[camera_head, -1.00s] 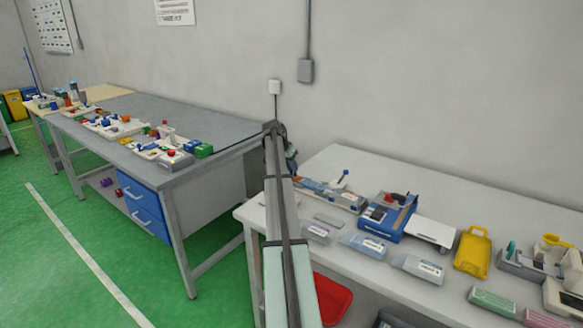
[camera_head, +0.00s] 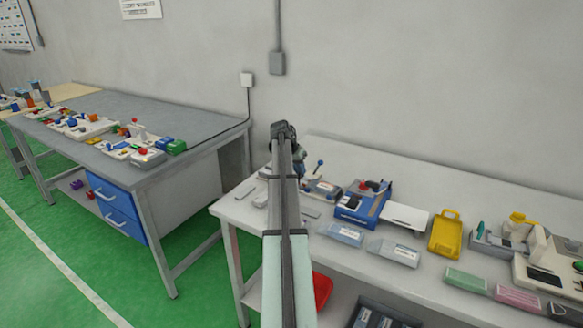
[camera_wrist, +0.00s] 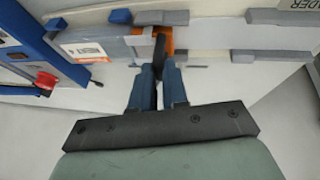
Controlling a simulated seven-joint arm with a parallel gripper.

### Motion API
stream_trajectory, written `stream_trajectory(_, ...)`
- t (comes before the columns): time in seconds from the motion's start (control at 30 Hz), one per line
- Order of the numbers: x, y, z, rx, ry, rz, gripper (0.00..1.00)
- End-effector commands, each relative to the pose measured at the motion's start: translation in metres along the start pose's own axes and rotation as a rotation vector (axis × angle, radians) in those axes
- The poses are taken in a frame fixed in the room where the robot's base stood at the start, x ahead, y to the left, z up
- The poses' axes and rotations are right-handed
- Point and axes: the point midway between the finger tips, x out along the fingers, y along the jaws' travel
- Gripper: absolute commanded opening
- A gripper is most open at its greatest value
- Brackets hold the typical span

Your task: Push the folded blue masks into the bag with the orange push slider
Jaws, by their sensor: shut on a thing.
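In the wrist view my gripper (camera_wrist: 158,84) is shut on the dark upright grip of the orange push slider (camera_wrist: 166,42). The slider sits between two grey rails. A clear greyish bag (camera_wrist: 127,48) with a white label lies directly left of the slider. I cannot make out the folded blue masks clearly; any inside the bag or under the slider are hidden or blurred. In the head view my arm covers most of this spot, and the slider does not show.
In the head view a blue device (camera_head: 362,203), a white plate (camera_head: 404,217) and a yellow tray (camera_head: 445,235) stand to the right. Labelled bags (camera_head: 392,252) lie along the front. Green packs (camera_head: 465,279) and pink packs (camera_head: 518,298) lie further right.

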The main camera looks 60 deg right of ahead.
Motion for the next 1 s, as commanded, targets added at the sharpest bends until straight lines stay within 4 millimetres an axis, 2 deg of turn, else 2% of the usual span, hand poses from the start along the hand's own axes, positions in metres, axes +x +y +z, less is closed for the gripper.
stream_trajectory(0.37, 0.0021, 0.0067, 0.0007, -0.002, -0.003, 0.010, 0.00)
stream_trajectory(0.4, 0.0021, 0.0070, 0.0006, -0.002, -0.003, 0.010, 0.17)
stream_trajectory(0.63, 0.0017, 0.0059, 0.0007, -0.001, -0.003, 0.008, 0.39)
stream_trajectory(1.0, -0.0059, 0.0041, 0.0004, 0.000, -0.001, 0.004, 0.39)
